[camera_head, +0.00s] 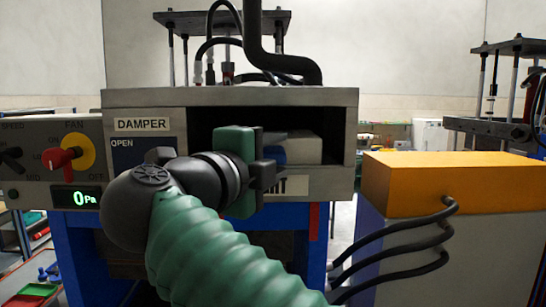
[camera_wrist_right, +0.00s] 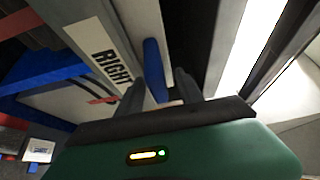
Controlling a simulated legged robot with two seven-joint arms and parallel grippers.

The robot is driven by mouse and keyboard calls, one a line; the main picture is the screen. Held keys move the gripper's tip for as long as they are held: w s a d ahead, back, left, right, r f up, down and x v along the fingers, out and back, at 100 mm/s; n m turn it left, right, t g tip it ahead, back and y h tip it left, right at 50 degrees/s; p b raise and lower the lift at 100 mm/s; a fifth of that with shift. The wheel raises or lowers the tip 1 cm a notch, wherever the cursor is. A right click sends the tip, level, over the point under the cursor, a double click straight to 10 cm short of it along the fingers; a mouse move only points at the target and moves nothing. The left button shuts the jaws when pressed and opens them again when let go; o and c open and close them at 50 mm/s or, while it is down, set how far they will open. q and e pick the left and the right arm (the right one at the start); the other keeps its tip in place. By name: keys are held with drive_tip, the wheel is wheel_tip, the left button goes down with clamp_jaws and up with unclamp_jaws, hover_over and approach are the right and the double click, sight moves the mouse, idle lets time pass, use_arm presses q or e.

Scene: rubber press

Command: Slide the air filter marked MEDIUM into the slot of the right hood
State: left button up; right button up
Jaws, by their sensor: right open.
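The right hood (camera_head: 345,96) is a grey metal box with a dark open slot. A pale grey block (camera_head: 308,149), apparently the air filter, sits inside the slot; no MEDIUM marking is readable. A blue tab (camera_wrist_right: 154,68) shows at the slot in the right wrist view and partly behind my gripper in the head view. My right gripper (camera_head: 280,143) is at the slot mouth, hiding part of the filter. In the wrist view its two dark fingers (camera_wrist_right: 160,88) are open, with the blue tab between and just beyond them; contact cannot be told. My left gripper is not in view.
The RIGHT label (camera_wrist_right: 110,53) is on the hood's edge. A DAMPER panel (camera_head: 142,125) and a fan panel with a red knob (camera_head: 62,158) stand to the left. An orange-topped box (camera_head: 430,182) with black hoses stands to the right.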

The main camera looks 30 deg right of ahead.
drive_tip(key=b+v, duration=0.3)
drive_tip(key=v, duration=1.4)
drive_tip(key=shift+w, duration=0.15)
